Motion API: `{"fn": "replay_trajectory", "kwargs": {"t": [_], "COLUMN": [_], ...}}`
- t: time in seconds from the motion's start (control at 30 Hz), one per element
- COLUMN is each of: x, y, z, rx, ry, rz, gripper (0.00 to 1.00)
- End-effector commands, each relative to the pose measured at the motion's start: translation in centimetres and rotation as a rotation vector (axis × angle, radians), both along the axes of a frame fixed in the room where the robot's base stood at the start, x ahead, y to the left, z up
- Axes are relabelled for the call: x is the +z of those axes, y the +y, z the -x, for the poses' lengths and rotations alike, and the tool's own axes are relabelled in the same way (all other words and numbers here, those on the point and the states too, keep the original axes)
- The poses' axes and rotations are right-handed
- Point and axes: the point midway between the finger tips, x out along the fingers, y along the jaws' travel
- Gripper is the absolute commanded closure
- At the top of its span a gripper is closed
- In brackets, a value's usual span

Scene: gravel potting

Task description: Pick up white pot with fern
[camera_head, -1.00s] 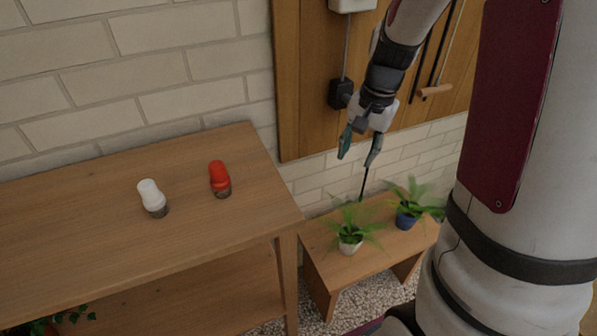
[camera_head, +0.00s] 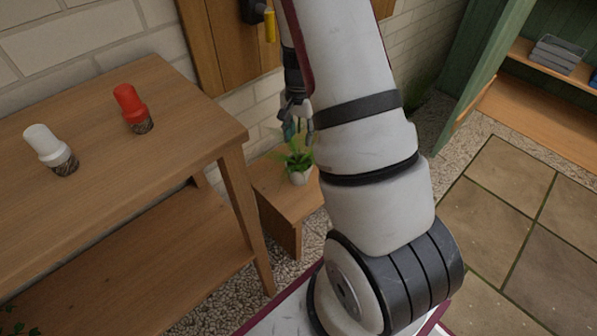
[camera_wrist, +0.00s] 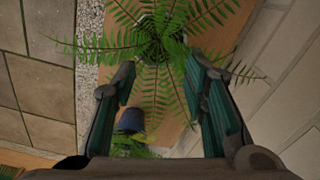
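The white pot with fern (camera_head: 297,177) stands on a low wooden bench (camera_head: 270,187), close beside my arm in the head view. In the wrist view its green fronds (camera_wrist: 160,35) spread at the top centre, and they mostly hide the pot. My gripper (camera_wrist: 163,100) is open, with its two teal-padded fingers wide apart and nothing between them but frond tips. In the head view my gripper (camera_head: 292,125) is just above the fern, partly hidden by my arm.
A blue pot (camera_wrist: 131,120) with another fern is on the bench in the wrist view. A taller wooden table (camera_head: 120,130) at left holds a white-topped shaker (camera_head: 50,150) and a red-topped shaker (camera_head: 132,108). Gravel and paving (camera_head: 500,190) lie at right.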

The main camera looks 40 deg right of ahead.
Motion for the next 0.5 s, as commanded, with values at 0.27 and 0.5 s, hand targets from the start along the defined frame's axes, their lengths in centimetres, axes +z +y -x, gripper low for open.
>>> {"fn": "replay_trajectory", "kwargs": {"t": [0.27, 0.5], "x": [-1.6, -5.0], "y": [0.0, 0.1], "z": [0.1, 0.3], "rx": [-0.001, 0.000], "ry": [0.000, 0.003], "rz": [-0.001, -0.001], "gripper": [0.60, 0.60]}}
